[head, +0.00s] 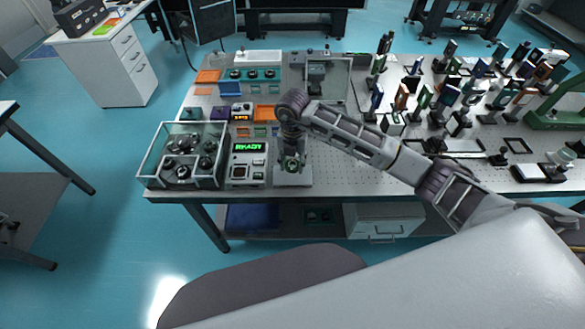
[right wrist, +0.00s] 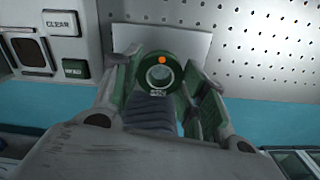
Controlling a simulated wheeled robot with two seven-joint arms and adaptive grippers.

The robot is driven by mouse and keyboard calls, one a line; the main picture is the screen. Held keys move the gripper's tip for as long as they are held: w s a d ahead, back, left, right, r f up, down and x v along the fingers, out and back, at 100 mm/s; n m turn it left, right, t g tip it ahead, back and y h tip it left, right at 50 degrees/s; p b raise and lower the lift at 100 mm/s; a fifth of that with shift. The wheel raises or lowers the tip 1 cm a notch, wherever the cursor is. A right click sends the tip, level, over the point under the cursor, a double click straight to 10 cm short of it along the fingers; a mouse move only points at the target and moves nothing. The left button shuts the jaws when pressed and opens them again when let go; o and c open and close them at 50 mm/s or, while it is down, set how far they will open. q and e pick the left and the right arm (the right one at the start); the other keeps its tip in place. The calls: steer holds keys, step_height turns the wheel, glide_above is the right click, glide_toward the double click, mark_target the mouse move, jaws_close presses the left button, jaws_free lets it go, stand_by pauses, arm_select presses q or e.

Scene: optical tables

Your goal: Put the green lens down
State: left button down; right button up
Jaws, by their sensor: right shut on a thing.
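The green lens (right wrist: 172,88) is a dark green ring with a clear centre and an orange dot on its rim. In the right wrist view it sits between the fingers of my right gripper (right wrist: 158,80), which is shut on it. In the head view my right gripper (head: 291,160) points down over a pale grey plate (head: 294,181) near the table's front edge. The lens is small and partly hidden there. Whether it touches the plate cannot be told. My left gripper is not in view.
A device with a green READY display (head: 248,175) stands just left of the plate. Beyond it is a clear-walled case (head: 151,157) of round parts. Many mounted optics (head: 450,95) crowd the table's right side. Bare perforated tabletop (head: 335,180) lies right of the plate.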

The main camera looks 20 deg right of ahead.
mark_target(292, 164)
steer(key=shift+f, duration=0.1)
steer(key=shift+f+p, duration=0.3)
steer(key=shift+f, duration=1.45)
steer(key=shift+f, duration=0.15)
steer(key=o, duration=1)
steer(key=shift+r, duration=0.2)
step_height(292, 164, up, 12)
steer(key=shift+b, duration=1.05)
